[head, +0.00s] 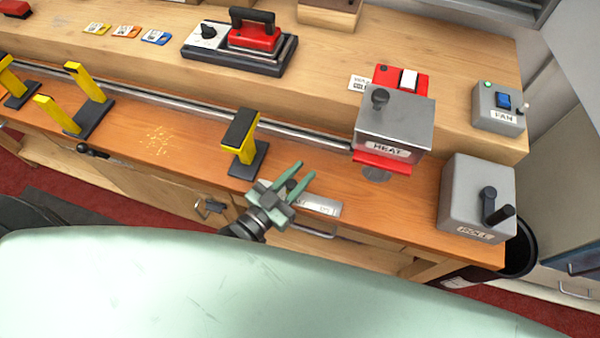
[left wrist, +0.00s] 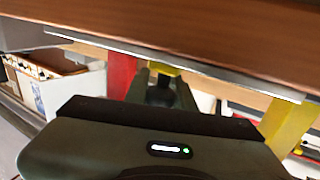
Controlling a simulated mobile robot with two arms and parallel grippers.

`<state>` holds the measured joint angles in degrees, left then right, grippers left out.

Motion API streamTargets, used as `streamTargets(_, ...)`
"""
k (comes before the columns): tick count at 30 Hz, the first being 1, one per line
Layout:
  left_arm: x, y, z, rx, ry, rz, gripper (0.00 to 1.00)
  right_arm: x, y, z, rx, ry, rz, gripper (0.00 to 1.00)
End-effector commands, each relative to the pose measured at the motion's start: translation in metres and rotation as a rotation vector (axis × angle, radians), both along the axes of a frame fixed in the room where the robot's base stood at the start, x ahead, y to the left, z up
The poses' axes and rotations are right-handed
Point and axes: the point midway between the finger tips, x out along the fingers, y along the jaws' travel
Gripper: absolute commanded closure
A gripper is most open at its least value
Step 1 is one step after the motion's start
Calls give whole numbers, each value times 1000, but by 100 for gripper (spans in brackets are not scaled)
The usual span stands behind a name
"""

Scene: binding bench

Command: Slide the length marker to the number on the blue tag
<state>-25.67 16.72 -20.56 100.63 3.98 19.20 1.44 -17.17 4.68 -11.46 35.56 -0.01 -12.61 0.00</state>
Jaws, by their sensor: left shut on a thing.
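A short metal scale (head: 325,208) lies at the front edge of the bench, its left part hidden by my left gripper (head: 304,170). My left gripper is shut at that scale, on what I take to be the length marker. The blue tag (head: 156,37) lies at the back left, beside an orange tag (head: 126,31) and a yellow tag (head: 97,28). Its number is too small to read. My right gripper is not in view.
The grey heat unit (head: 395,120) stands to the right, and a grey crank box (head: 478,195) at the right end. A metal rail (head: 200,103) runs behind.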

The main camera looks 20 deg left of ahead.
Motion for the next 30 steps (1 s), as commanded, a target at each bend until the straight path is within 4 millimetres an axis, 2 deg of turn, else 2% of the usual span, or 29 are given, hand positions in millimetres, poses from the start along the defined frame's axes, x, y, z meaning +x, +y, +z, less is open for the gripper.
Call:
streamTargets(4, 0, -2, 0, -1, 0, 0, 100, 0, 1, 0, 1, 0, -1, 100)
streamTargets(7, 0, -14, 1, -6, 1, 2, 100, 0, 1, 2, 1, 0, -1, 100)
streamTargets(15, -3, -84, 0, -7, 3, 1, 100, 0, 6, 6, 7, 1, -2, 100)
streamTargets(18, -3, -101, -1, -5, 3, 2, 100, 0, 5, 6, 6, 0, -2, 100)
streamTargets(22, -4, -112, -1, 0, 1, 0, 100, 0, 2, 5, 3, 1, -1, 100)
streamTargets(30, -5, -114, -1, -1, 2, -3, 100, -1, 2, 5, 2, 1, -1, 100)
